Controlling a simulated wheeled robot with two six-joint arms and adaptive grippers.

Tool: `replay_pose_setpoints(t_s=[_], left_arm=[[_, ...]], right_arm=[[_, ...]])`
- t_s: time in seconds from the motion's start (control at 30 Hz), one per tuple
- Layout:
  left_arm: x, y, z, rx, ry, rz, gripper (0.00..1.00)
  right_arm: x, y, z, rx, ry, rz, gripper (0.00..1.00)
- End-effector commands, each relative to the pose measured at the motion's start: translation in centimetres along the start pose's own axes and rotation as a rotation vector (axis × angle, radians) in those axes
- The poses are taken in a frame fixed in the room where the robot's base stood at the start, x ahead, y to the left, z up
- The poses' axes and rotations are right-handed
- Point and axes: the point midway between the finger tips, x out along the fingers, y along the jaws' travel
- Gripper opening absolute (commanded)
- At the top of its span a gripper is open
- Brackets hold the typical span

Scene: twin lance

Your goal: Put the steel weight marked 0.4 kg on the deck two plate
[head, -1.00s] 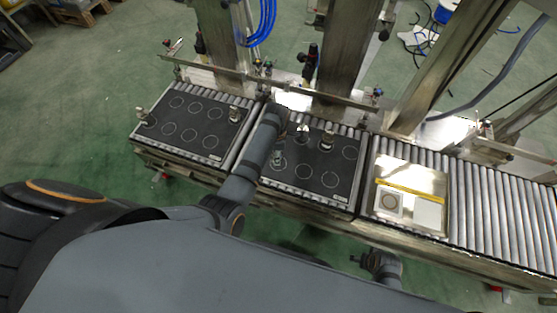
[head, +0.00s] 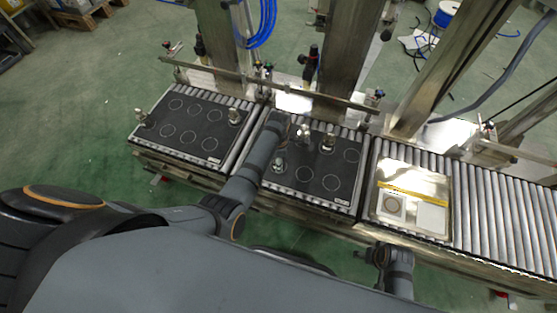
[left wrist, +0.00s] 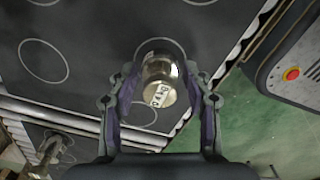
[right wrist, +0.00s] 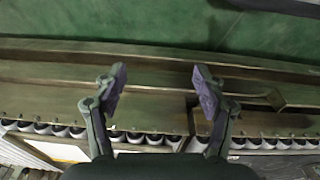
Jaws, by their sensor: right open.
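In the left wrist view a shiny steel weight (left wrist: 160,72) with dark marking, too blurred to read surely, sits between the fingers of my left gripper (left wrist: 160,88). The jaws flank it closely and appear closed on it, above a black plate with white circles. In the head view the left forearm reaches to the left side of the middle black plate (head: 317,190); the fingers are hard to make out. Steel pieces show on this plate at its left front (head: 279,165) and back (head: 328,141). My right gripper (right wrist: 160,88) is open and empty near the conveyor's front rail.
A left black plate (head: 180,145) carries steel pieces at its left edge and right back corner (head: 234,116). A shallow tray (head: 410,232) with pale squares and a yellow strip lies right of the middle plate. Bare rollers (head: 490,215) continue right. Metal posts and a rail (head: 230,73) stand behind.

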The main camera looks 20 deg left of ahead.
Motion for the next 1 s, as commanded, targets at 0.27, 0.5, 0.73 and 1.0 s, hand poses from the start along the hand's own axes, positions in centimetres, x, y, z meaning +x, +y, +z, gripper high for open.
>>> replay_pose_setpoints(t_s=[0.27,0.5,0.73,1.0], left_arm=[[0.0,0.0,0.0,0.000,0.000,-0.001,0.62],[-1.8,0.1,0.0,0.000,-0.001,0.002,0.62],[-6.7,0.0,0.1,0.000,-0.001,0.001,0.62],[-11.4,0.1,0.1,0.000,-0.001,0.001,0.62]], right_arm=[[0.0,0.0,0.0,0.000,0.001,0.000,0.71],[1.6,0.5,0.9,0.001,-0.005,0.009,0.71],[5.6,1.6,3.5,0.002,0.005,0.032,0.71],[8.5,2.5,6.6,-0.001,0.012,0.046,0.71]])
